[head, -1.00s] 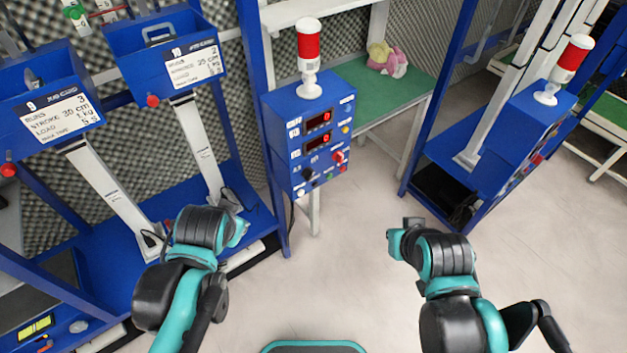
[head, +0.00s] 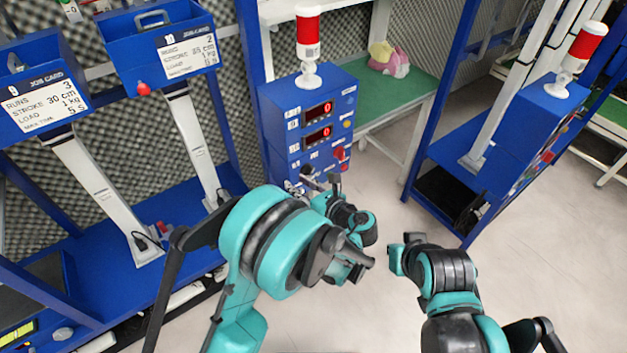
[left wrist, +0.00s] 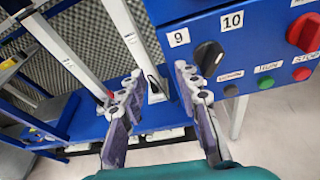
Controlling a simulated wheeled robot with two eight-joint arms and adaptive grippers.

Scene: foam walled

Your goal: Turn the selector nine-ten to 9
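The nine-ten selector is a black knob (left wrist: 208,57) on the lower front of the blue control box (head: 270,112), below the 9 label (left wrist: 178,38) and 10 label (left wrist: 232,20). Which label it points at is not clear. My left gripper (left wrist: 160,95) is open and empty, its fingers well apart. Its right finger is just left of the knob in the left wrist view; I cannot tell whether they touch. In the head view my left gripper (head: 322,183) is at the box's lower front and partly covers the controls. My right arm shows, but its gripper is not visible.
Right of the selector are a green button (left wrist: 266,82), a red button (left wrist: 301,74) and a red knob (left wrist: 304,32). A red-and-white beacon (head: 308,45) stands on the box. Blue job-card boxes (head: 165,40) stand left. Floor (head: 400,310) is clear ahead.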

